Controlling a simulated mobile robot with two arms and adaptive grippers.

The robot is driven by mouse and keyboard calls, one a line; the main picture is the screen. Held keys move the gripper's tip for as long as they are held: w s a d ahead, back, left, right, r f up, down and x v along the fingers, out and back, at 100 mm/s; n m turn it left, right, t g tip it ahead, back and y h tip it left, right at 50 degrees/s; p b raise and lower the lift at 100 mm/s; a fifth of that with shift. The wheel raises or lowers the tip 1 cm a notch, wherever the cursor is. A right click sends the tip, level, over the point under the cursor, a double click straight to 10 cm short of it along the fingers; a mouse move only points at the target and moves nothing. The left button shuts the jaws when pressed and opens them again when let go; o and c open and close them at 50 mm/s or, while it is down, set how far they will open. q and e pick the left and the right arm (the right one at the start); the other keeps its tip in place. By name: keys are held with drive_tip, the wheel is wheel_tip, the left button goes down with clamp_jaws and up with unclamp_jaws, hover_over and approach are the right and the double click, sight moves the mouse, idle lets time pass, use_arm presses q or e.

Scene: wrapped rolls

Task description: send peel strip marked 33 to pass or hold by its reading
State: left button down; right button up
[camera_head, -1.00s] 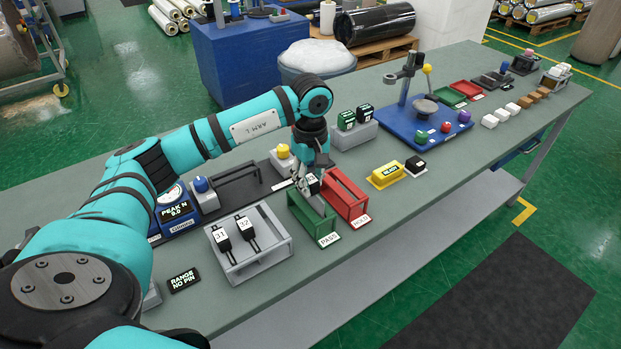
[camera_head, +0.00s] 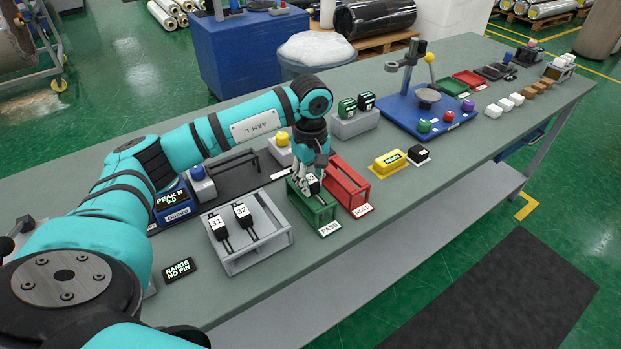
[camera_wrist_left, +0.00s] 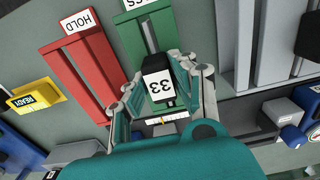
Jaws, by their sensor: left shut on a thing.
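The peel strip marked 33 (camera_wrist_left: 158,84) is a black piece with a white label, held between the fingers of my left gripper (camera_wrist_left: 160,95). In the head view my left gripper (camera_head: 309,184) is over the green PASS rack (camera_head: 322,215), and the strip is mostly hidden by the fingers. In the wrist view the strip is in line with the green rack (camera_wrist_left: 133,45); I cannot tell whether it rests in it. The red HOLD rack (camera_head: 348,185) stands just to the right. The gauge display (camera_head: 172,199) reads PEAK N, its digits small. My right gripper is not in view.
A grey rack (camera_head: 270,248) holds strips 31 (camera_head: 217,226) and 32 (camera_head: 242,213) left of the PASS rack. A black RANGE NO PIN sign (camera_head: 179,269) lies in front. The front right table top is clear.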

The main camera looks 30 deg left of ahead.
use_arm(q)
drive_tip(key=c, duration=1)
unclamp_jaws()
drive_tip(key=shift+r, duration=0.3)
wheel_tip(320, 180, up, 12)
drive_tip(key=shift+f, duration=0.25)
